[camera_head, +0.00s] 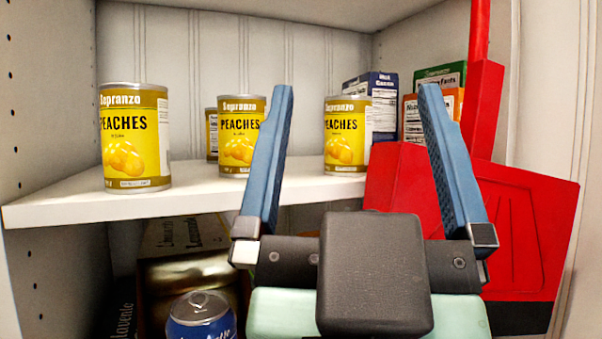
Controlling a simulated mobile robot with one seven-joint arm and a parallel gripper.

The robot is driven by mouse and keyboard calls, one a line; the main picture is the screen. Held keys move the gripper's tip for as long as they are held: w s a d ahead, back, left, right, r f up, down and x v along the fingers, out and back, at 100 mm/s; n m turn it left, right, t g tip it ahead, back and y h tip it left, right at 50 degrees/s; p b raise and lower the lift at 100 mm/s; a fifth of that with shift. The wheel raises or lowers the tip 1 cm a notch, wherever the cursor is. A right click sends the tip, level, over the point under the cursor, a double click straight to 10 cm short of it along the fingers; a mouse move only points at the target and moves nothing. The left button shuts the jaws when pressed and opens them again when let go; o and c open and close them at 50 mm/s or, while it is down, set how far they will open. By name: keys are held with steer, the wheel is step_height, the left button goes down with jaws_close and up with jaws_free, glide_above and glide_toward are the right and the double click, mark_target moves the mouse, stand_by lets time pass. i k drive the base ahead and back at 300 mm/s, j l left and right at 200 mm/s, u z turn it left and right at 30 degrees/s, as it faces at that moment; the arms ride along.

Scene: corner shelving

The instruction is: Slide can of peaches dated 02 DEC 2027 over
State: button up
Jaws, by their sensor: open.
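Several yellow cans of peaches stand upright on the white corner shelf (60,207). One peach can (135,140) is at the left front. Another peach can (238,140) is in the middle, with a partly hidden peach can (211,133) behind its left side. A further peach can (346,138) shows between the fingers of my gripper (357,92). Any date print is too small to read, so I cannot tell which is dated 02 DEC 2027. My gripper is open and empty, its blue fingers pointing up. The left finger overlaps the middle can's right edge in view; contact is not clear.
A blue box (383,90), an orange box (411,118) and a green box (443,75) stand at the back right. A red dustpan-like object (520,215) is at right. Below the shelf are a blue can (202,318) and a gold container (185,275). Shelf space between the cans is clear.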

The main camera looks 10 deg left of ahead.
mark_target(134, 119)
steer(key=u, duration=0.7)
